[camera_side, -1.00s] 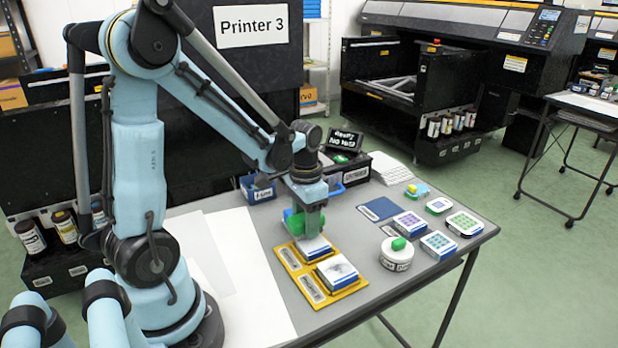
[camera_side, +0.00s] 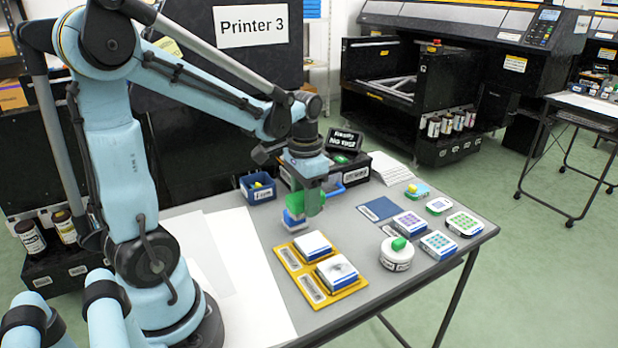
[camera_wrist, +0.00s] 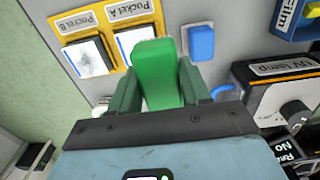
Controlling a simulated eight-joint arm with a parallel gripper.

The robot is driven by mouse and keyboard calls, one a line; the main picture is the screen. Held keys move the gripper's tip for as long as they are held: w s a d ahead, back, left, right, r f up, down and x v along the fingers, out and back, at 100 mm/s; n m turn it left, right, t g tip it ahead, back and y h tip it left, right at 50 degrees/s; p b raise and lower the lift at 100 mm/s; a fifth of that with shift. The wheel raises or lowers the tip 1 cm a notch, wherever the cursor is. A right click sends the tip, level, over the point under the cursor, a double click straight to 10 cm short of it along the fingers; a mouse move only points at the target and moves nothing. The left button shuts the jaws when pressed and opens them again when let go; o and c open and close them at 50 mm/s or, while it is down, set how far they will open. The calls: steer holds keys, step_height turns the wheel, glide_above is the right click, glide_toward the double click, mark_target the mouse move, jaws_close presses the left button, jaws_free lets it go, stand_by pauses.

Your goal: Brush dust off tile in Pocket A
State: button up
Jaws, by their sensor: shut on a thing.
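My gripper (camera_side: 311,204) is shut on a green block-shaped tool (camera_side: 298,199), seen between the fingers in the wrist view (camera_wrist: 158,72). It is raised above the table, behind the yellow tray (camera_side: 318,299). The tray has two labelled pockets. The Pocket A tile (camera_side: 312,243) is white on top with blue sides and looks plain in the side view. In the wrist view the green tool hides part of this tile (camera_wrist: 131,42). The Pocket B tile (camera_wrist: 90,58) has a grey smudge on top. The tool's lower end is not clearly seen.
A blue block on a pale base (camera_wrist: 201,43) is beside Pocket A. A UV lamp box (camera_wrist: 285,95) and blue film bin (camera_side: 257,188) stand behind. A round white container with green knob (camera_side: 397,253), patterned tiles (camera_side: 438,246) and a blue pad (camera_side: 381,209) lie right.

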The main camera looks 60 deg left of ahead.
steer(key=shift+r, duration=0.25)
steer(key=shift+r, duration=1.5)
